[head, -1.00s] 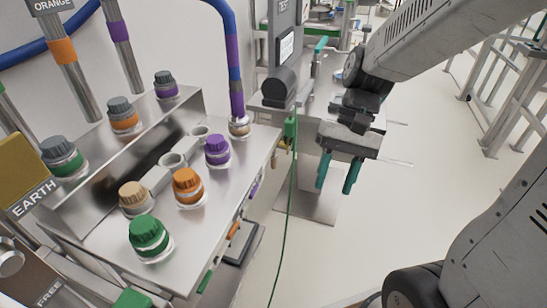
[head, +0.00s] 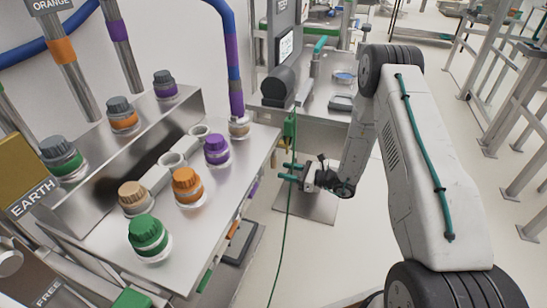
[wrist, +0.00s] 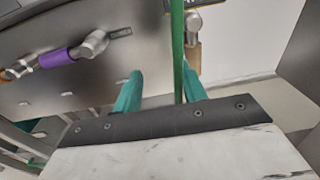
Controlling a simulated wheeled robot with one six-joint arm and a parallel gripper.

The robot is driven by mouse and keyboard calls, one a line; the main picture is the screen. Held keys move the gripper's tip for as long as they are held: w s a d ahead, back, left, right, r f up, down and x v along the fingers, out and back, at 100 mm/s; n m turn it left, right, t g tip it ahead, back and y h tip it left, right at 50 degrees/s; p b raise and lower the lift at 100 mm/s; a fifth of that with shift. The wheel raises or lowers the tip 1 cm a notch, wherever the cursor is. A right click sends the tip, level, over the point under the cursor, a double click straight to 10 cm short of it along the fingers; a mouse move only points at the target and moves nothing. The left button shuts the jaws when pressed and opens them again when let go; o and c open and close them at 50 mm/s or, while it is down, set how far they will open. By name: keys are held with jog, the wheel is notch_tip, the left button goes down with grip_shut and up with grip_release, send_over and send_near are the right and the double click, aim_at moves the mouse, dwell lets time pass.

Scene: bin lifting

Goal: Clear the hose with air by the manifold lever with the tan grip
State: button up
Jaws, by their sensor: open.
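The lever with the tan grip (wrist: 194,57) hangs straight down from a metal hub on the manifold's steel front, upper right in the wrist view. In the head view its grip (head: 285,146) is a small patch below a green block. My gripper (head: 283,173) is open and empty, with teal fingers pointing left toward the manifold's far end. In the wrist view my gripper (wrist: 162,77) has the tan grip beyond its right fingertip, with no contact visible.
A thin green line (wrist: 177,50) hangs close to my right finger and the tan grip. A purple-gripped lever (wrist: 70,54) is to the left. Several capped ports, including a purple cap (head: 217,150), stand on the manifold.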

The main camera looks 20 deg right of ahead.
aim_at(274, 156)
jog(key=w+a, duration=0.1)
jog(key=w, duration=0.2)
jog(key=w+a+m+t+h, duration=0.1)
jog(key=w, duration=0.2)
jog(key=w+m+t, duration=0.1)
jog(key=w, duration=0.2)
jog(key=shift+a+r+h, duration=0.2)
jog(key=shift+a+h, duration=0.1)
jog(key=shift+a, duration=0.1)
jog(key=shift+s, duration=0.1)
jog(key=shift+c, duration=0.3)
grip_shut()
